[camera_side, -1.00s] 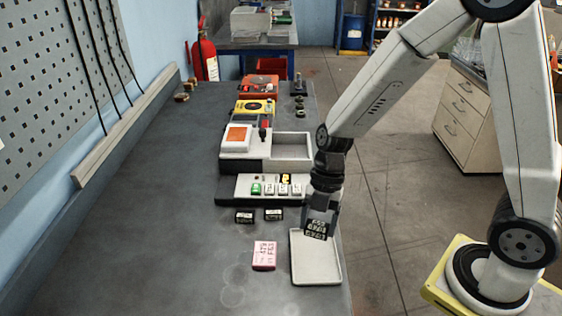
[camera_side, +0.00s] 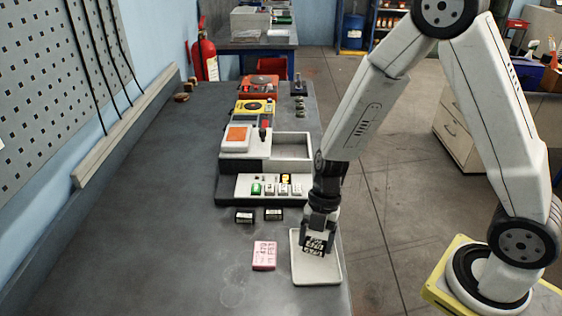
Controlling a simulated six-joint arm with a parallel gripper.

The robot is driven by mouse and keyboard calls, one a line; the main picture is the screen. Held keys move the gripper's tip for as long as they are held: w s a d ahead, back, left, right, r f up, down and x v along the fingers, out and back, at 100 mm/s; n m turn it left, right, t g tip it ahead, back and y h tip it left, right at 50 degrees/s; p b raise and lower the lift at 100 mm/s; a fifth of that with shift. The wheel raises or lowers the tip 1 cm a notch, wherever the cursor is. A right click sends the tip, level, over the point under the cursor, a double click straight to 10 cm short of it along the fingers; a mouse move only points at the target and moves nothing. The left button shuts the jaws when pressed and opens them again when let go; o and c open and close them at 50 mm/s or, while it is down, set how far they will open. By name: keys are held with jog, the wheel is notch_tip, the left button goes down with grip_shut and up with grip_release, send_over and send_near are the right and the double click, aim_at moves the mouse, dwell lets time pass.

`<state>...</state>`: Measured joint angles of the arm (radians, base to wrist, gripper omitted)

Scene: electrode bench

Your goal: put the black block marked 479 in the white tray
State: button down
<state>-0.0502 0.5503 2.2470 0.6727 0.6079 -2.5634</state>
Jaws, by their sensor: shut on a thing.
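The white tray (camera_side: 316,276) lies on the bench near its front right edge. My gripper (camera_side: 316,236) is over the far part of the tray, pointing down. It is shut on a black block (camera_side: 314,246) with white marking, tilted in view. The marking is too small to read surely. The block is over or in the tray; I cannot tell whether it touches the tray floor. Two other small black blocks, one at left (camera_side: 244,216) and one at right (camera_side: 273,214), lie on the bench left of my gripper, with their marks unreadable.
A pink block (camera_side: 264,255) with writing lies just left of the tray. Behind stands a white and black bench unit (camera_side: 257,188) with small coloured pieces. Farther back are a yellow device (camera_side: 254,109) and a red device (camera_side: 262,84).

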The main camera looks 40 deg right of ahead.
jog(key=shift+f, duration=1.05)
grip_release()
jog(key=shift+f, duration=0.15)
jog(key=shift+r, duration=0.2)
jog(key=v, duration=1.2)
jog(key=shift+s+m, duration=0.1)
jog(key=shift+m, duration=0.2)
